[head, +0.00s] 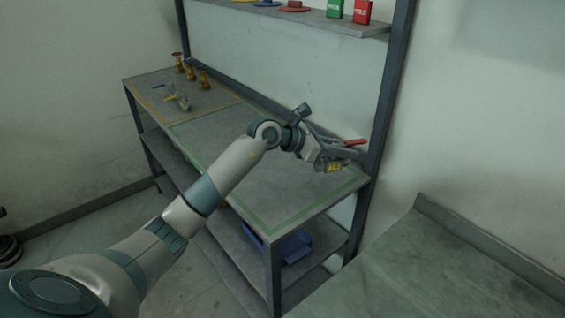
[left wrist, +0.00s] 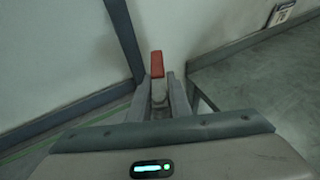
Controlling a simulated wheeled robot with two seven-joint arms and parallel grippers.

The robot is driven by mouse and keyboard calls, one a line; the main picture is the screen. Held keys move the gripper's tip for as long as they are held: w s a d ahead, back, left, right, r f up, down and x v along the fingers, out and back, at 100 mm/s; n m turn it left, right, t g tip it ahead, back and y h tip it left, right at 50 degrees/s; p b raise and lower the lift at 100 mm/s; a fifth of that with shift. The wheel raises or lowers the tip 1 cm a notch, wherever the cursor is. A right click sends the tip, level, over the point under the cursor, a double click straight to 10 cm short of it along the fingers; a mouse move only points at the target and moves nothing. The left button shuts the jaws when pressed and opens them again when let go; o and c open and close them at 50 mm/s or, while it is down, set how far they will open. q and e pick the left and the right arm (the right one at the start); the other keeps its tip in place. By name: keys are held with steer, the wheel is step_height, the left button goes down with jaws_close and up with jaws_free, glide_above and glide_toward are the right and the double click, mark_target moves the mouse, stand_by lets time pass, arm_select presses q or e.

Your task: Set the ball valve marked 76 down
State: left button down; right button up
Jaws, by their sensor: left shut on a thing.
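A grey ball valve with a red lever (head: 355,142) and a yellow tag (head: 334,167) is at the right end of the workbench. The tag's number is too small to read surely. My left gripper (head: 335,153) is shut on this valve, its arm reaching in from the lower left. In the left wrist view the red lever (left wrist: 157,64) stands up between the two fingers (left wrist: 161,97), with the grey valve body below it partly hidden. I cannot tell whether the valve touches the bench top. My right gripper is not in view.
The workbench (head: 285,190) has a green-outlined area, mostly clear. Brass valves (head: 190,70) and other lever valves (head: 178,98) stand at its far left. A post (head: 385,100) rises close behind the gripper. A blue bin (head: 292,246) is below; a grey surface (head: 440,265) lies right.

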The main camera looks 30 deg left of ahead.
arm_select(q)
steer(key=s+a+f+p, duration=0.1)
steer(key=a+f, duration=0.1)
steer(key=a, duration=0.1)
steer(key=s+a+f+p, duration=0.1)
steer(key=a+f, duration=0.1)
steer(key=a, duration=0.2)
steer(key=s+a+f+p, duration=0.1)
steer(key=a+f, duration=0.1)
steer(key=a, duration=0.1)
steer(key=shift+s+a+f+p, duration=0.2)
steer(key=shift+s+p, duration=0.05)
steer(key=shift+p, duration=0.05)
steer(key=shift+f+p, duration=0.95)
steer(key=shift+f, duration=0.95)
steer(key=shift+f, duration=0.15)
